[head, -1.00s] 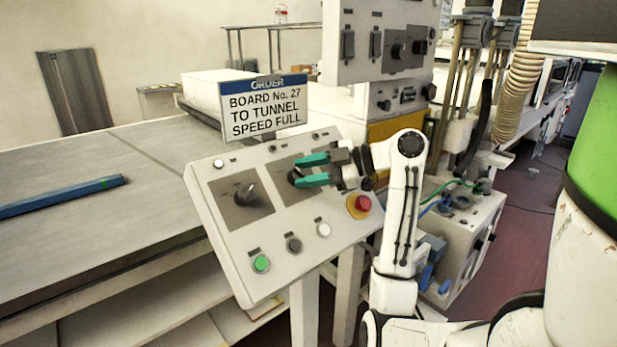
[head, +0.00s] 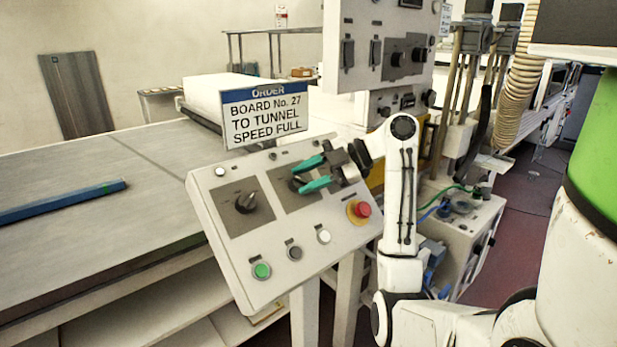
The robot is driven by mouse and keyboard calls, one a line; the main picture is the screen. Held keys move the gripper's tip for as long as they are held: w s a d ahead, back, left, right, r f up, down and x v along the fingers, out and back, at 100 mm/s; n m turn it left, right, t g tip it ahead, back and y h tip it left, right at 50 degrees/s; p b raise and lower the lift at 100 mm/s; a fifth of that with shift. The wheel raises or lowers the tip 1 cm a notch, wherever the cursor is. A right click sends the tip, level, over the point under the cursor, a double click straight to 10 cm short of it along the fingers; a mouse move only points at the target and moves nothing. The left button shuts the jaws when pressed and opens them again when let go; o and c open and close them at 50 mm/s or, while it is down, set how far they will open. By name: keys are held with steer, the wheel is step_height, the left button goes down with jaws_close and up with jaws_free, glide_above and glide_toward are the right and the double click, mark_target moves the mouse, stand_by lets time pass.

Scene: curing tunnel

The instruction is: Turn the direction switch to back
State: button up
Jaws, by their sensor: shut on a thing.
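The sloping control panel (head: 245,260) carries two dark square plates, each with a black rotary switch. The left rotary switch (head: 246,202) stands free, its handle tilted to the upper right. The right rotary switch (head: 296,184) is between the teal fingers of my gripper (head: 301,178) and is mostly hidden by them. My gripper is shut on this switch, its fingers slanting down to the left. The switch labels are too small to read, so I cannot tell by marking which one is the direction switch. The right switch's setting is hidden.
A green button (head: 261,271), a dark button (head: 294,252), a white button (head: 324,236) and a red emergency button (head: 361,210) sit below the switches. An order sign (head: 265,112) stands behind the panel. A blue bar (head: 60,200) lies on the table at left.

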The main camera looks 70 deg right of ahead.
steer(key=o, duration=1)
steer(key=shift+o, duration=0.2)
steer(key=v, duration=1)
steer(key=shift+s, duration=0.35)
steer(key=shift+d+r, duration=0.1)
